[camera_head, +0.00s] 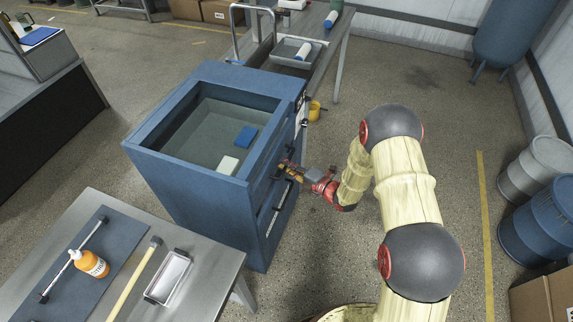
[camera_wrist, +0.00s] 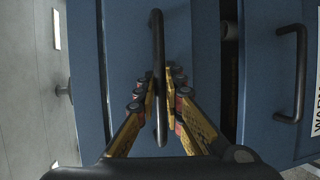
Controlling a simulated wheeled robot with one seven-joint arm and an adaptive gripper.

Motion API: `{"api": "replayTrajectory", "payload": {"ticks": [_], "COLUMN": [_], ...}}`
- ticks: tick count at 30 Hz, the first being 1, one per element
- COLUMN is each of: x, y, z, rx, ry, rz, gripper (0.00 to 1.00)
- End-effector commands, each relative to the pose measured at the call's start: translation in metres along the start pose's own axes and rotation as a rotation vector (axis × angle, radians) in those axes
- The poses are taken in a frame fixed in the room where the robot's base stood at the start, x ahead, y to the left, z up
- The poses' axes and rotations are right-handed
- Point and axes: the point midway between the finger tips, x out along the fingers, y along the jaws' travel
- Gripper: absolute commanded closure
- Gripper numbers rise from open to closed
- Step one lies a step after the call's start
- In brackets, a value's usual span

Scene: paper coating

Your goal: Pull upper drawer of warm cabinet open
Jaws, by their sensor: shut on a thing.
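The warm cabinet (camera_head: 190,185) is a blue box with an open top, standing left of my arm in the head view. Its drawer fronts face right, towards my gripper (camera_head: 286,168). In the wrist view, a dark bar handle (camera_wrist: 157,60) runs upright in the picture on a blue drawer front (camera_wrist: 195,55). My gripper (camera_wrist: 160,100) is shut on this handle, with its yellow fingers on either side. A second dark handle (camera_wrist: 294,75) is on another blue front at the right, beside part of a label.
A blue block (camera_head: 246,136) and a white block (camera_head: 228,165) lie inside the cabinet's top. A metal table (camera_head: 205,262) with an orange bottle (camera_head: 92,264) stands in front. The floor right of the cabinet is clear around my arm.

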Motion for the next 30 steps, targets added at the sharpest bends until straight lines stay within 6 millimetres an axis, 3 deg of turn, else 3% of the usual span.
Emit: {"api": "replayTrajectory", "payload": {"ticks": [19,23,30], "x": [-0.008,-0.023,-0.073], "y": [-0.003,-0.006,-0.016], "z": [0.003,0.010,0.031], "rx": [0.001,0.003,0.004], "ry": [-0.001,-0.003,-0.006], "rz": [-0.003,-0.004,-0.005], "gripper": [1.00,1.00,1.00]}}
